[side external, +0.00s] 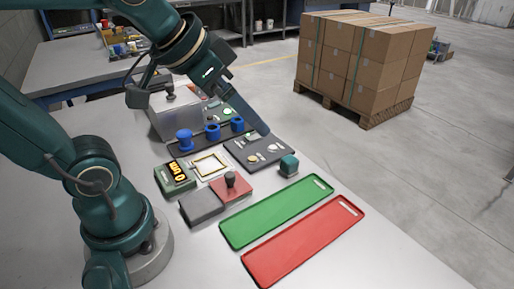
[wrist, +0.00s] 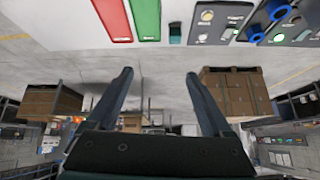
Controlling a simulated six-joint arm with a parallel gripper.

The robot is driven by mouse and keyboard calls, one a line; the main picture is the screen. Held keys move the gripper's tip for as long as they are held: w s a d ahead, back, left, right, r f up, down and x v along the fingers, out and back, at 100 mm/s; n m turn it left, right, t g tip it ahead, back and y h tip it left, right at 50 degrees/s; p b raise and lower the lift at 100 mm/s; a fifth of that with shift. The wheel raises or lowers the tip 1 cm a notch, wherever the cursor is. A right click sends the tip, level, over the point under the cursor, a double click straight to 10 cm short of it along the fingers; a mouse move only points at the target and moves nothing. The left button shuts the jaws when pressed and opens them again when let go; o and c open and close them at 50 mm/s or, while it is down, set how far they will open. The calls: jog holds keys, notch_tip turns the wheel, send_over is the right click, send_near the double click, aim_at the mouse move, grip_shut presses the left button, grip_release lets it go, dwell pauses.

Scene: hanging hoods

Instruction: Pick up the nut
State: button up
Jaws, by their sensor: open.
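A dark panel (side external: 262,160) on the table carries small pale pieces, one of them round (side external: 272,147). The same panel shows at the top of the wrist view (wrist: 220,8), with a small round metallic piece (wrist: 207,15) on it. One of these pieces may be the nut, but they are too small to tell. My gripper (side external: 264,131) is above the far edge of this panel, apart from the pieces. In the wrist view my gripper (wrist: 160,85) has its two fingers wide apart with nothing between them.
A green tray (side external: 270,217) and a red tray (side external: 300,248) lie at the front. A teal block (side external: 288,165) stands near the panel. Blue parts (side external: 184,140), a display box (side external: 175,178) and a red block (side external: 228,192) crowd the left. A pallet of boxes (side external: 350,60) stands beyond.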

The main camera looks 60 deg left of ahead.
jog(key=w+a+n+y, duration=0.1)
jog(key=w+a, duration=0.5)
jog(key=w, duration=0.3)
jog(key=n+g, duration=0.3)
jog(key=n, duration=0.2)
send_over(236, 118)
jog(key=s+d, duration=0.2)
jog(key=s, duration=0.1)
jog(key=shift+y, duration=0.4)
jog(key=f, duration=1.5)
jog(key=shift+w+d, duration=0.15)
jog(key=shift+w, duration=0.1)
jog(key=shift+x, duration=2.35)
jog(key=shift+s, duration=0.1)
grip_shut()
